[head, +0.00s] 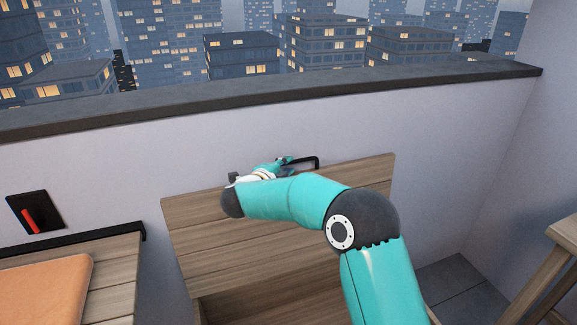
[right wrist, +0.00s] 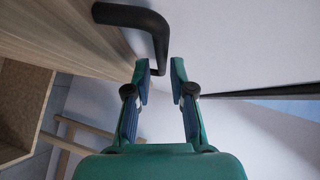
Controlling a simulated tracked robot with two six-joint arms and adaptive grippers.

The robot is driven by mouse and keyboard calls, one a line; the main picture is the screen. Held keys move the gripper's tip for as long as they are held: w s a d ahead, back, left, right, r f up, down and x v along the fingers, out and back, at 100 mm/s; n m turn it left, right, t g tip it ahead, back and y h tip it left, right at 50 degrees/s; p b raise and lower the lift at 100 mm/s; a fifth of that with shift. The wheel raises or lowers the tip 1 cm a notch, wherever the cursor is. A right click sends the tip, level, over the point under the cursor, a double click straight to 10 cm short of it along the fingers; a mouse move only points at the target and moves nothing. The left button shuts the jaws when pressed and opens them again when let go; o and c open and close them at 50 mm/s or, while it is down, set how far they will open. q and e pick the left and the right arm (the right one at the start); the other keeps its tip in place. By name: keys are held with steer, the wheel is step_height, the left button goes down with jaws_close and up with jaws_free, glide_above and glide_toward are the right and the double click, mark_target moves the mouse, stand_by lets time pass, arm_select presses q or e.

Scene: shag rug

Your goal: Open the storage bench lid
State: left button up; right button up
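The storage bench lid (head: 250,236) is a panel of wooden planks, standing raised and steeply tilted near the wall in the head view. Its black bar handle (head: 317,162) is at the upper edge; it also shows in the right wrist view (right wrist: 146,18). My right gripper (head: 284,160) is beside the handle, partly hidden by my arm. In the right wrist view its two fingers (right wrist: 161,74) are apart, with the handle's end at the gap between the tips and no clear grip on it. Below the lid the open bench box (right wrist: 12,145) shows. My left gripper is out of view.
A pale wall with a dark ledge (head: 270,92) runs behind the lid. At left are a wooden unit with an orange cushion (head: 45,290) and a black wall plate with a red lever (head: 33,215). A wooden stool (head: 550,265) stands at right.

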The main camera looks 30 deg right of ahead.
steer(key=shift+x, duration=1.1)
jaws_close()
